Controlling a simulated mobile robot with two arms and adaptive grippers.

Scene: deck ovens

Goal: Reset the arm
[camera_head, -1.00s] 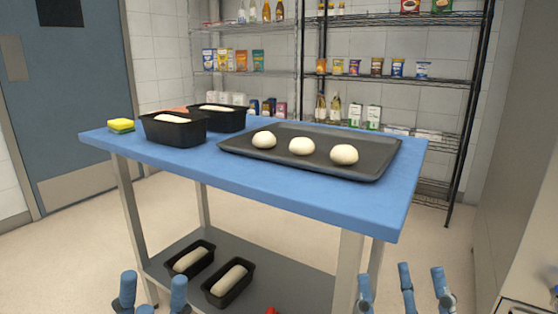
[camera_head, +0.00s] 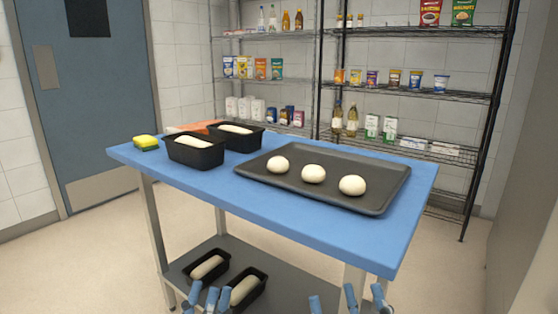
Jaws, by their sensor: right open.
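My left gripper (camera_head: 208,298) is low at the bottom edge, in front of the table's lower shelf. My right gripper (camera_head: 346,300) is also at the bottom edge, to the right, below the front of the table. Its fingers are spread apart and empty. Both stand lower in the picture than the blue tabletop (camera_head: 300,226).
On the table are a dark tray (camera_head: 380,205) with three dough balls, two black loaf pans (camera_head: 196,156) (camera_head: 237,142) and a yellow sponge (camera_head: 146,142). More pans (camera_head: 207,267) (camera_head: 247,289) sit on the lower shelf (camera_head: 290,285). A wire rack (camera_head: 408,92) stands behind; floor is clear at left.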

